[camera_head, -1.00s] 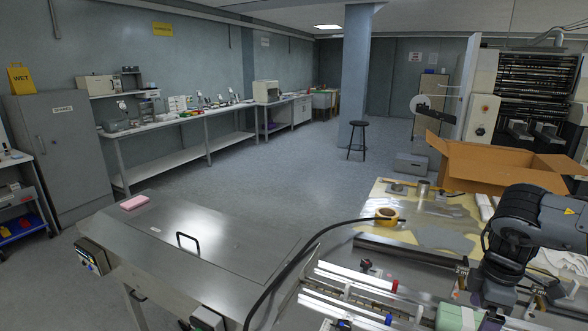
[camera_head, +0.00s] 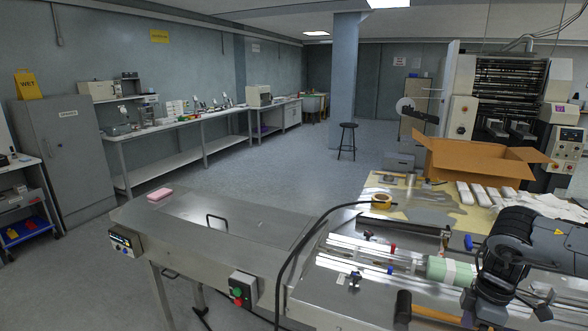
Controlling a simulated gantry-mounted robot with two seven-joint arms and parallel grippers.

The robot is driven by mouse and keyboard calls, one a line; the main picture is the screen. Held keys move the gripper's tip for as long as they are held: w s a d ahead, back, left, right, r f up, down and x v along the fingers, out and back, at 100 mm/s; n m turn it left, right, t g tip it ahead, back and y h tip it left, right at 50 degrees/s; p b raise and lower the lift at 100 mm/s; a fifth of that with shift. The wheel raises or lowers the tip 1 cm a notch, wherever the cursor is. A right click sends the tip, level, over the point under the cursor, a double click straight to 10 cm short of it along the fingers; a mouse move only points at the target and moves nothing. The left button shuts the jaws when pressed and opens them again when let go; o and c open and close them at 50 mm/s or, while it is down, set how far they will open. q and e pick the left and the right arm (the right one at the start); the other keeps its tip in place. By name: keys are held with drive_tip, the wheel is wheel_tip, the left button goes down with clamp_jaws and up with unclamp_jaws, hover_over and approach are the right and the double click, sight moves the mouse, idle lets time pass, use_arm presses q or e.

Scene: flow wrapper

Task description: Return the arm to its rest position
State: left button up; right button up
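My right arm comes in from the right edge as a dark, jointed arm. Its wrist bends down over the machine bed, with the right gripper (camera_head: 495,305) low at the right. The fingers are dark and partly hidden by the wrist and machine parts, so I cannot tell their opening or whether they touch anything. A pale green block or roll (camera_head: 450,270) lies on the bed just left of the wrist. My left arm and gripper are not in view.
The steel flow wrapper table (camera_head: 240,232) bears a pink block (camera_head: 159,195). A dark cable curves across its right side. The floor behind (camera_head: 270,165) is mostly clear.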

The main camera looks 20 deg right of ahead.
drive_tip(key=s+a+f+m+t+y+p, duration=0.1)
drive_tip(key=s+a+f+y, duration=0.3)
drive_tip(key=s+a+f, duration=0.45)
drive_tip(key=s+a+f+m+y+p, duration=0.1)
drive_tip(key=s+a+f+y+p, duration=0.3)
drive_tip(key=f, duration=0.7)
drive_tip(key=w+a+m+t+h, duration=0.15)
drive_tip(key=a+t, duration=0.25)
drive_tip(key=a, duration=0.7)
drive_tip(key=w+a+m+t+h, duration=0.1)
drive_tip(key=w+a+t, duration=0.25)
drive_tip(key=a, duration=0.65)
wheel_tip(320, 180, up, 4)
drive_tip(key=w+a+m+t+h, duration=0.1)
drive_tip(key=m+h, duration=0.2)
drive_tip(key=h, duration=0.1)
drive_tip(key=s+d+g+h, duration=0.3)
drive_tip(key=s+d+g, duration=0.2)
drive_tip(key=s+g, duration=0.15)
use_arm(q)
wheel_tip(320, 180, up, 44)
drive_tip(key=p, duration=3.8)
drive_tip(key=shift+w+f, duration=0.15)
use_arm(e)
wheel_tip(320, 180, up, 37)
drive_tip(key=s+n, duration=0.1)
drive_tip(key=shift+s+a+t, duration=0.15)
drive_tip(key=shift+t, duration=0.25)
